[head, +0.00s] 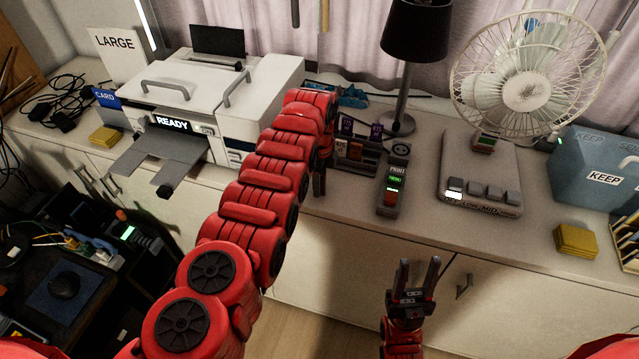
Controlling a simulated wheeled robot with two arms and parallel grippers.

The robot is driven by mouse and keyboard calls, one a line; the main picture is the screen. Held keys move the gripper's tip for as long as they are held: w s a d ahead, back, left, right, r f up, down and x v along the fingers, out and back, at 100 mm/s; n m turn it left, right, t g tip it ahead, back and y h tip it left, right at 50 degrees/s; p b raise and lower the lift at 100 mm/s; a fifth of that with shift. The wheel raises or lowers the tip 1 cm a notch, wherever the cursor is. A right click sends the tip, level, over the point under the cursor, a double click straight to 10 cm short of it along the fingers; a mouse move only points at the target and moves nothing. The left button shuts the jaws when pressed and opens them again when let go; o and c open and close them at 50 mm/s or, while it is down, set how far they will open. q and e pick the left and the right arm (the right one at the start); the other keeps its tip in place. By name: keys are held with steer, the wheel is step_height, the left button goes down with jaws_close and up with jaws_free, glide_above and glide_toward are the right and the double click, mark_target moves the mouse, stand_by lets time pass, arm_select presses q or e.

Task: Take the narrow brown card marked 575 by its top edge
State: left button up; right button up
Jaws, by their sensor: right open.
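A printer (215,95) showing READY stands left of the rack. A grey PRINT box (392,188), a black lamp (417,35), a fan (528,85) and a blue KEEP box (595,170) stand to the right. Yellow pads (575,241) lie near the front edge.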

arm_select(q)
jaws_close()
steer(key=shift+r, duration=0.1)
